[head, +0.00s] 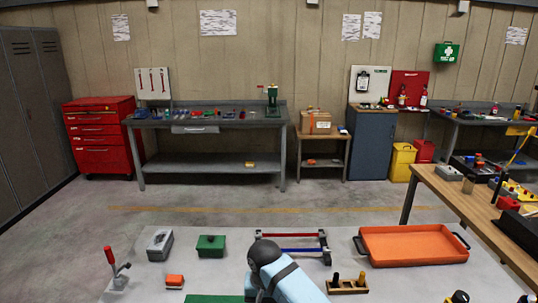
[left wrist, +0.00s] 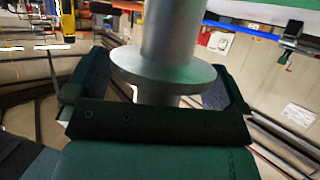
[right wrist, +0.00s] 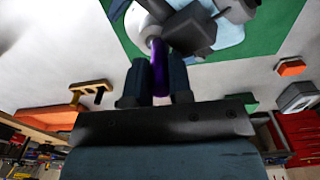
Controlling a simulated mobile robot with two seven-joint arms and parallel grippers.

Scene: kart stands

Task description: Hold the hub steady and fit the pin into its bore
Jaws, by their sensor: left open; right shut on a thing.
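A grey metal hub (left wrist: 168,68) with a wide round flange stands between the fingers of my left gripper (left wrist: 160,92) in the left wrist view. Those fingers are open, one on each side of it. My right gripper (right wrist: 160,82) is shut on a purple pin (right wrist: 157,56) in the right wrist view. The pin's far end is close to a pale round part (right wrist: 141,24), which looks like the hub. I cannot tell whether the pin touches it or enters its bore. In the head view my arm covers this area, and neither gripper, the hub nor the pin shows.
A green mat (head: 213,299) lies on the pale table under the work. An orange tray (head: 412,246), a wooden holder (head: 346,287), a rack with red and blue bars (head: 293,243), a green box (head: 211,245), a grey box (head: 159,242) and a red-handled clamp (head: 115,268) stand around it.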

